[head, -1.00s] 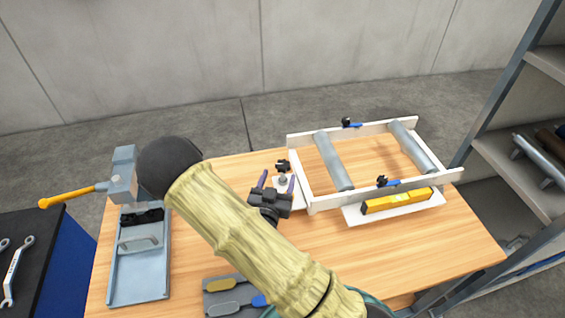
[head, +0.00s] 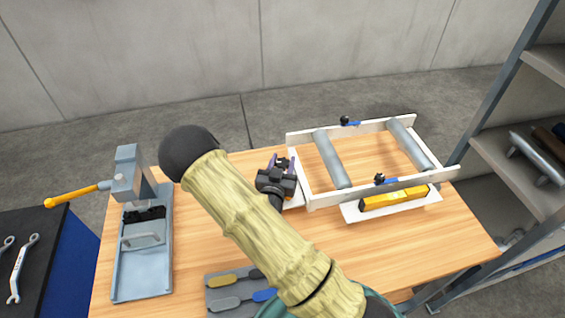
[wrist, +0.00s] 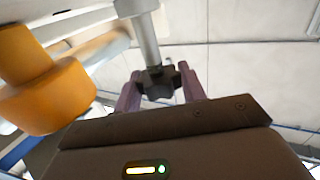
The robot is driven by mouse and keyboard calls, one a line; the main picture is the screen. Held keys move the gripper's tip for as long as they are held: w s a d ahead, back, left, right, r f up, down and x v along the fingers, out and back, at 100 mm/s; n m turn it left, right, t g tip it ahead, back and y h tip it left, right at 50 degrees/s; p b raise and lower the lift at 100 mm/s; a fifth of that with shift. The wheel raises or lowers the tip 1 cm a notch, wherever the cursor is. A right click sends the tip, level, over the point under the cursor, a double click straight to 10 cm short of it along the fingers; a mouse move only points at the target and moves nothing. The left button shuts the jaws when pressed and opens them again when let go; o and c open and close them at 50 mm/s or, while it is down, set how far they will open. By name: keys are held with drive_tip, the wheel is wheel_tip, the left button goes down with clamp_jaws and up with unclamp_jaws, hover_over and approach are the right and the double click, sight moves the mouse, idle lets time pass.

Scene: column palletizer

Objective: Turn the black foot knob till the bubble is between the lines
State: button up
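The black foot knob (wrist: 157,82) sits at the end of a grey post in the wrist view. My gripper (wrist: 158,84) has one purple finger on each side of the knob, apparently open with a slight gap. In the head view my gripper (head: 281,160) is at the left end of the white roller frame (head: 309,188) and mostly hides the knob. The yellow spirit level (head: 395,198) lies at the frame's front side. Its bubble and lines are too small to read.
A grey press (head: 142,255) with an orange handle stands on the left of the wooden table. A tray with coloured-handled tools (head: 228,282) lies at the front. A shelf rack (head: 495,150) stands at the right. A blurred orange rounded thing (wrist: 45,85) fills the wrist view's left.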

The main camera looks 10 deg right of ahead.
drive_tip(key=shift+f+n+y+b, duration=0.1)
drive_tip(key=shift+n+y+b, duration=0.2)
drive_tip(key=shift+y+b, duration=0.1)
drive_tip(key=shift+n+t+y+b, duration=0.4)
drive_tip(key=shift+t+y+b, duration=0.1)
drive_tip(key=shift+y, duration=0.1)
drive_tip(key=shift+n+y+b, duration=0.35)
drive_tip(key=shift+n+y, duration=0.05)
drive_tip(key=shift+y, duration=0.2)
drive_tip(key=o, duration=1)
drive_tip(key=shift+c, duration=0.2)
drive_tip(key=shift+s, duration=0.1)
